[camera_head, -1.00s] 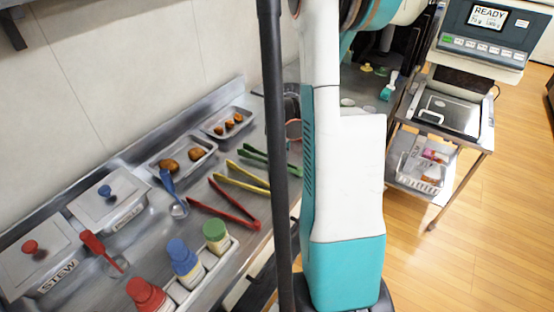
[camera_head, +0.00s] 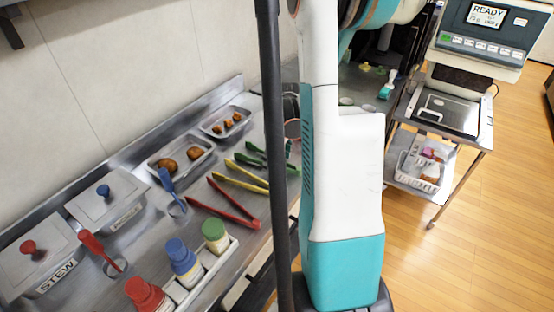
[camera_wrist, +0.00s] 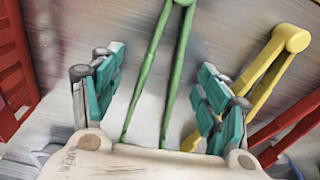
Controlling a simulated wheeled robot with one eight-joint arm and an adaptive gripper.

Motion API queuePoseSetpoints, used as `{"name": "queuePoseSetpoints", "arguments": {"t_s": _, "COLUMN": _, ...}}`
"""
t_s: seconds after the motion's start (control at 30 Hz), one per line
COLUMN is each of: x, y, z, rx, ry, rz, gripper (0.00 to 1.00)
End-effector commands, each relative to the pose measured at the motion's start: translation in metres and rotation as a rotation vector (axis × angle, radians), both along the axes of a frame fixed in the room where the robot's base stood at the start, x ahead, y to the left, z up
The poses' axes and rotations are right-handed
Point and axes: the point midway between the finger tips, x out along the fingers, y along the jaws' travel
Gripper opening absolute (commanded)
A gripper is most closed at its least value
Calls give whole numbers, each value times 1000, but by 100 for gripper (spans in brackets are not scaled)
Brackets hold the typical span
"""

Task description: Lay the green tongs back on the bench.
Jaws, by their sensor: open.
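The green tongs (camera_head: 252,160) lie on the steel bench, beyond the yellow tongs, partly hidden by a dark pole and my arm in the head view. In the wrist view the green tongs (camera_wrist: 151,62) run lengthwise between my fingers, their hinge end at the top edge. My gripper (camera_wrist: 161,72) is open, with a teal-padded finger on each side of the tongs and visible gaps on both sides. Their lower ends pass out of sight behind the gripper body. My gripper is mostly hidden in the head view.
Yellow tongs (camera_head: 240,176) and red tongs (camera_head: 234,206) lie close by on the bench; the yellow tongs (camera_wrist: 272,64) are right beside my right finger. A food tray (camera_head: 182,158), a blue ladle (camera_head: 168,182) and capped bottles (camera_head: 183,262) stand nearby. A cart (camera_head: 440,130) is at right.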

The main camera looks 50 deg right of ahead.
Motion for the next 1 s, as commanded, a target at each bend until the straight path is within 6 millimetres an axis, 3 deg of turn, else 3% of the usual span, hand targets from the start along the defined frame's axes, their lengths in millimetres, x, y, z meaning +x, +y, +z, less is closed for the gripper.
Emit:
{"name": "queuePoseSetpoints", "arguments": {"t_s": 0.27, "x": -1, "y": 0, "z": 9, "rx": 0, "ry": 0, "rz": 0, "gripper": 69}}
{"name": "queuePoseSetpoints", "arguments": {"t_s": 0.8, "x": -9, "y": -1, "z": 101, "rx": 0, "ry": 0, "rz": 0, "gripper": 69}}
{"name": "queuePoseSetpoints", "arguments": {"t_s": 1.0, "x": -10, "y": -2, "z": 117, "rx": 0, "ry": 0, "rz": 0, "gripper": 69}}
